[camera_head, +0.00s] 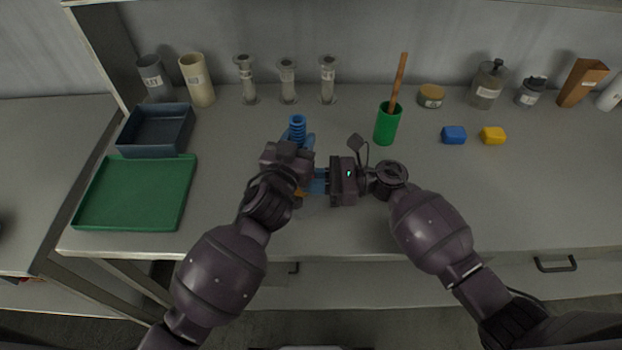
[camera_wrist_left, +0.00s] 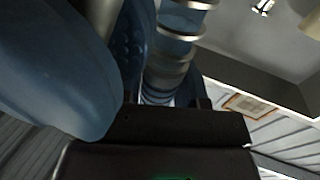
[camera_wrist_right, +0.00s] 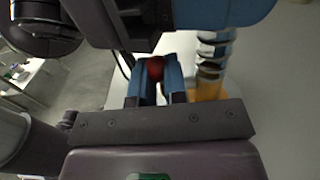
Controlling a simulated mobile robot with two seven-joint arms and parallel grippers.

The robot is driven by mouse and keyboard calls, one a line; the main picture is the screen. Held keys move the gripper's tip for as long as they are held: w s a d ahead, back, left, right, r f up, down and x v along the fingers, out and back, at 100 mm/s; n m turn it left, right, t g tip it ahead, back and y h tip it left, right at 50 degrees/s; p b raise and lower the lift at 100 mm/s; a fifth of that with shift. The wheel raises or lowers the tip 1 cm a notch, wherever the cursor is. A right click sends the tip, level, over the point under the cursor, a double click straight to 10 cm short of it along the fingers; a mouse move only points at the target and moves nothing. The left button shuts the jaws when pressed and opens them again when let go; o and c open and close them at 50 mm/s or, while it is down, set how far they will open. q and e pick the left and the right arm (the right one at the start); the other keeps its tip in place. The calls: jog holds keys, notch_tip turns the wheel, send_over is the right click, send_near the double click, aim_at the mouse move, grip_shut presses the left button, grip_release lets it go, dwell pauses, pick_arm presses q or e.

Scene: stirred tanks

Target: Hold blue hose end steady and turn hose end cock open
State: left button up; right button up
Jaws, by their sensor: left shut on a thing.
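The blue hose end (camera_head: 297,128) shows as a ribbed blue piece above my left gripper (camera_head: 305,150) in the head view. My left gripper is shut on it. In the left wrist view the ribbed blue hose with pale rings (camera_wrist_left: 172,50) runs up beside a large blue finger. My right gripper (camera_head: 318,182) is close by on the right, its blue fingers pointing left. In the right wrist view a red knob (camera_wrist_right: 155,68), perhaps the cock's handle, shows between its two close fingers. Whether they grip it is unclear. The cock's body is mostly hidden.
A green tray (camera_head: 90,195) and a dark bin (camera_head: 125,138) are at the left. A green cup (camera_head: 387,125) with a wooden-handled tool stands right of the grippers. Blue (camera_head: 454,135) and yellow blocks (camera_head: 493,135) lie farther right. The front right counter is clear.

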grip_shut()
jog(key=shift+a+r+h, duration=0.15)
jog(key=shift+a+h, duration=0.1)
jog(key=shift+h, duration=0.55)
jog(key=shift+o, duration=2.3)
grip_release()
jog(key=d+r, duration=0.1)
jog(key=d, duration=1.1)
jog(key=shift+r, duration=0.35)
